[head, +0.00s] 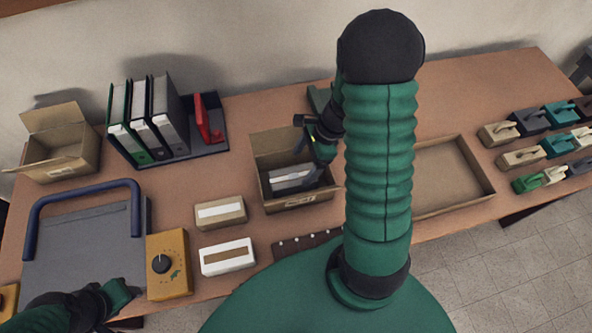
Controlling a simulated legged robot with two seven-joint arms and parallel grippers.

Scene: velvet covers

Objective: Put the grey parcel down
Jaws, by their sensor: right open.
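The grey parcel (293,178) lies inside an open cardboard box (265,152) near the middle of the table. It has a lighter band across its top. My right gripper (308,152) is open, dark and reaches down over the right part of this box, close to the parcel. Whether a finger touches the parcel I cannot tell. My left gripper (118,294) is at the lower left, by the front edge of the grey board with the blue handle. Its fingertips are too unclear to judge.
A tan parcel (220,212) and a white one (228,257) lie left of the box, near a yellow control box (169,265). Binders (150,120) stand behind. A shallow tray (440,172) lies right, partly hidden by my green column. Several handled blocks (530,155) stand far right.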

